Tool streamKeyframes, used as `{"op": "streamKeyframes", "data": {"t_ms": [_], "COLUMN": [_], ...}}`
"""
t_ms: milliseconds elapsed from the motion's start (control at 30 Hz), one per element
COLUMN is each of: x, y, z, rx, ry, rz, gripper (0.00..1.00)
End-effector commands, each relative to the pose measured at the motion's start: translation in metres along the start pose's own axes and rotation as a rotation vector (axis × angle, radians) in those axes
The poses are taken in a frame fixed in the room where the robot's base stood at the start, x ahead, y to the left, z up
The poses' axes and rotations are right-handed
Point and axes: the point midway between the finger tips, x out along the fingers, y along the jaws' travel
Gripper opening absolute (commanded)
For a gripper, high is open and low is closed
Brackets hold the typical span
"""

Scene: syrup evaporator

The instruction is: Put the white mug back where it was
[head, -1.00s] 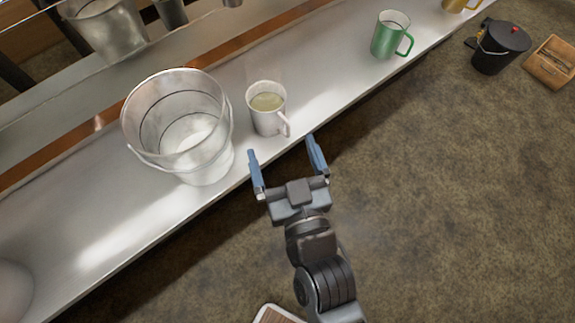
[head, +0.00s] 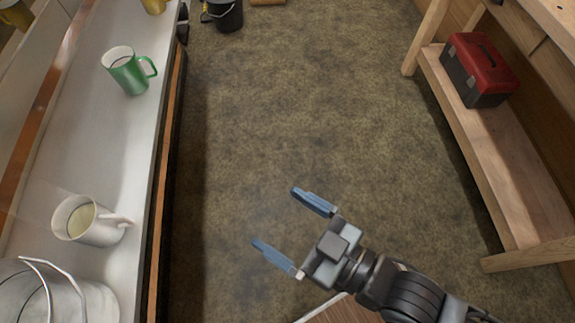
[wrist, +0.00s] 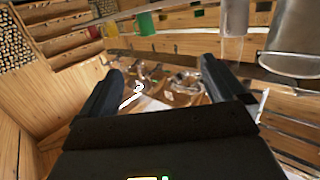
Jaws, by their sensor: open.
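The white mug (head: 88,222) stands upright on the pale metal ledge (head: 97,150) at the left of the head view. It holds a pale yellowish liquid, and its handle points right toward the ledge's edge. My gripper (head: 282,221) is open and empty, out over the floor to the right of the mug and clear of the ledge. In the wrist view, its two dark fingers (wrist: 160,85) are spread with nothing between them.
A metal pail (head: 85,300) stands just nearer than the white mug. A green mug (head: 130,72) and a yellow mug (head: 154,6) stand farther along the ledge. A wooden bench (head: 480,150) with a red toolbox (head: 478,68) is at right. Open floor lies between.

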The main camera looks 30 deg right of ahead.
Motion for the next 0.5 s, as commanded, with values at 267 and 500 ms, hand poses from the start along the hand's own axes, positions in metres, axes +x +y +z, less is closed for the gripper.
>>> {"op": "streamKeyframes", "data": {"t_ms": [267, 500], "x": [-0.123, -0.184], "y": [0.052, 0.059], "z": [-0.023, -0.053], "rx": [0.038, 0.069], "ry": [-0.093, -0.142], "rz": [0.264, 0.406], "gripper": [0.97, 0.97]}}
